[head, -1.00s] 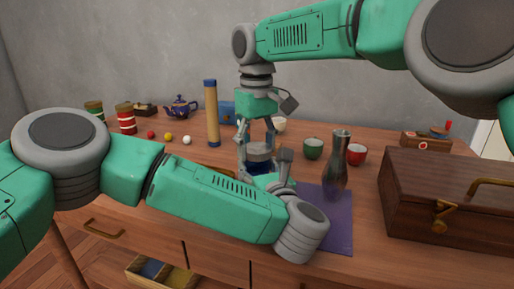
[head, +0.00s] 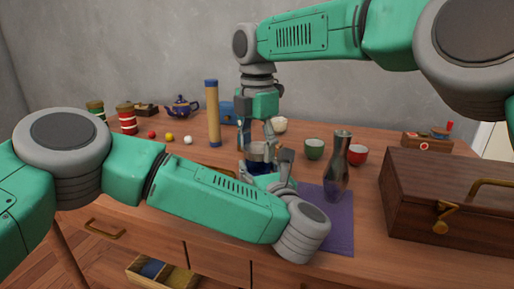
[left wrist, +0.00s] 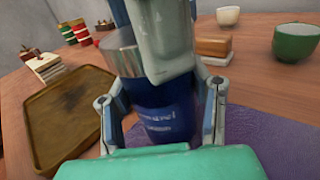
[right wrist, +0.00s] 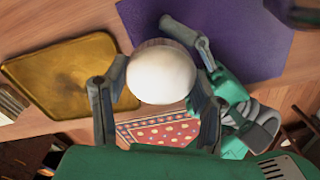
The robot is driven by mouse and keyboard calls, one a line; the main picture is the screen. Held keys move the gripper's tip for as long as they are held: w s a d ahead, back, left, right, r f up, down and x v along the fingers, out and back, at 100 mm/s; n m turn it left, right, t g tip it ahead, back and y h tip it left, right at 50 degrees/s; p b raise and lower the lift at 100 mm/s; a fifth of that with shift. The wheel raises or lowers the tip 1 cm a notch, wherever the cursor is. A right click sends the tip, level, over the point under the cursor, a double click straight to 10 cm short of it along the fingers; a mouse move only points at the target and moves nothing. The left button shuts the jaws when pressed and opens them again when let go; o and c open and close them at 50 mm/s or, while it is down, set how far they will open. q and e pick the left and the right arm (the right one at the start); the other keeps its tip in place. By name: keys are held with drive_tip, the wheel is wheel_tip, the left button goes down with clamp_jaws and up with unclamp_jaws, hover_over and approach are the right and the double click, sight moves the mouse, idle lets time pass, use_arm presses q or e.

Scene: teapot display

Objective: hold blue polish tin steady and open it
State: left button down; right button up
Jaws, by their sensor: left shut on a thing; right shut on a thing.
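The blue polish tin (left wrist: 160,118) stands upright in the left wrist view, with pale lettering on its side. Its silvery lid (left wrist: 122,55) sits on top, partly hidden by a right finger. My left gripper (head: 262,172) is shut around the tin's body from the front, one finger on each side. My right gripper (head: 258,145) points down from above and is shut on the lid. In the right wrist view the lid's round pale top (right wrist: 162,73) lies between the right fingers. In the head view the tin (head: 258,166) is mostly hidden by both grippers.
A purple cloth (head: 335,225) lies right of the tin, with a metal vase (head: 340,165) on it. A brown tray (left wrist: 65,115) lies left. Green (head: 314,149) and red (head: 358,155) cups stand behind. A wooden chest (head: 450,200) fills the right. A drawer (head: 160,272) stands open below.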

use_arm(q)
drive_tip(key=shift+s+d+f, duration=0.1)
drive_tip(key=shift+s+d, duration=0.1)
use_arm(e)
drive_tip(key=shift+w+d+r, duration=0.1)
drive_tip(key=shift+w+d, duration=0.05)
drive_tip(key=shift+w, duration=0.15)
drive_tip(key=o, duration=1.3)
use_arm(q)
drive_tip(key=shift+a, duration=0.1)
use_arm(e)
drive_tip(key=shift+s, duration=0.15)
